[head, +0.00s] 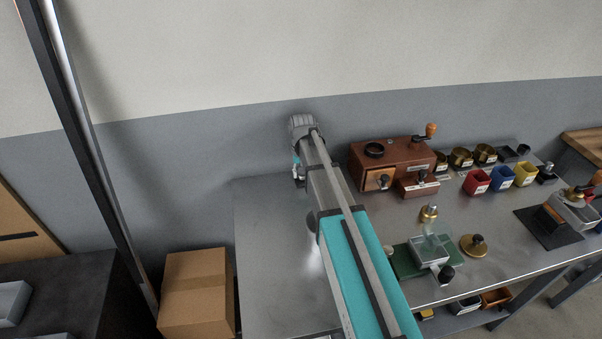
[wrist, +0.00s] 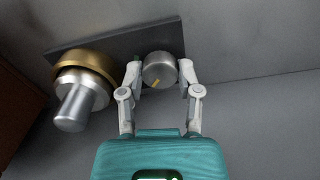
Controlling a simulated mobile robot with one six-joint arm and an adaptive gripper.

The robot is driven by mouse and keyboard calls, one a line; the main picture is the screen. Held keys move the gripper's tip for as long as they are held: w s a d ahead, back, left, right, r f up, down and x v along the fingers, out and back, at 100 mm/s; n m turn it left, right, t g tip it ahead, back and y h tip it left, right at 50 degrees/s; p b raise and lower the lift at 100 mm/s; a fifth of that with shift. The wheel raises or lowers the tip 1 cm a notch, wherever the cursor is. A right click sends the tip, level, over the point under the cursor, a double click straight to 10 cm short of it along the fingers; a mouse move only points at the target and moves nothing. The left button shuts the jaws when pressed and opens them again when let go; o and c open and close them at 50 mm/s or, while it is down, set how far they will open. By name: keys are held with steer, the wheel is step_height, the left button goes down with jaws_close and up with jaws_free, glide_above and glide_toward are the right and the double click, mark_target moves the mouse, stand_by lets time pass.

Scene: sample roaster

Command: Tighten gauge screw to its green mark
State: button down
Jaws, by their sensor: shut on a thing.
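In the wrist view, my gripper (wrist: 160,78) has its two fingers on either side of a round silver screw head (wrist: 158,66), which I take for the gauge screw, and is shut on it. The head has a short yellow line on its face, pointing down and slightly left. The screw sits on a dark plate (wrist: 115,43). In the head view, my gripper is small at the far end of the arm, and the screw cannot be made out there.
Left of the screw, a brass collar with a silver cylinder (wrist: 75,108) stands close to my left finger. In the head view, a brown roaster box (head: 395,158) is right of my arm on the metal table (head: 270,240).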

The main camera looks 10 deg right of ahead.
steer(key=m, duration=0.4)
steer(key=shift+s+m, duration=0.1)
steer(key=shift+m, duration=0.2)
steer(key=m, duration=0.4)
steer(key=shift+m, duration=0.3)
steer(key=shift+c, duration=1.5)
jaws_free()
steer(key=shift+r, duration=0.1)
